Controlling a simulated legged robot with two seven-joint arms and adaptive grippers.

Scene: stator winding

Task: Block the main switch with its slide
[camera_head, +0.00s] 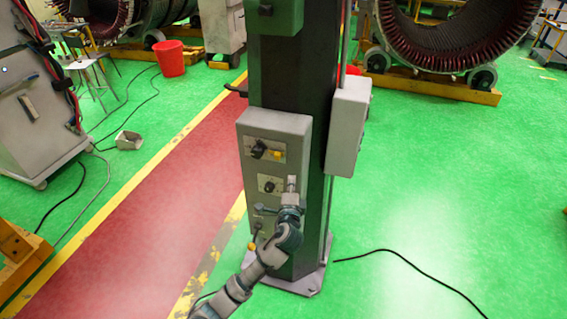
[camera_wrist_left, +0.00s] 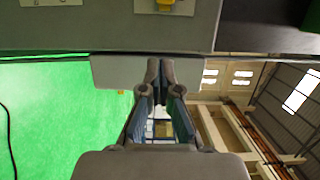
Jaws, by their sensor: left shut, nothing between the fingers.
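A grey control box (camera_head: 247,135) is fixed to the front of a dark column. Its upper plate carries a black rotary switch (camera_head: 258,150) with a small yellow piece (camera_head: 277,155) beside it; I cannot tell for sure which part is the slide. A second black knob (camera_head: 269,186) sits on a plate lower down. My left gripper (camera_head: 291,184) is shut and empty, in front of the box's right part, below the upper plate. In the left wrist view its fingertips (camera_wrist_left: 159,72) come together just below the box, where a yellow part (camera_wrist_left: 165,5) shows at the top edge. My right gripper is out of view.
A smaller grey box (camera_head: 347,125) is on the column's right side. A yellow-tipped lever (camera_head: 252,245) hangs near the control box's lower end, close to my forearm. A black cable (camera_head: 410,258) lies on the green floor. A red bucket (camera_head: 169,58) stands behind.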

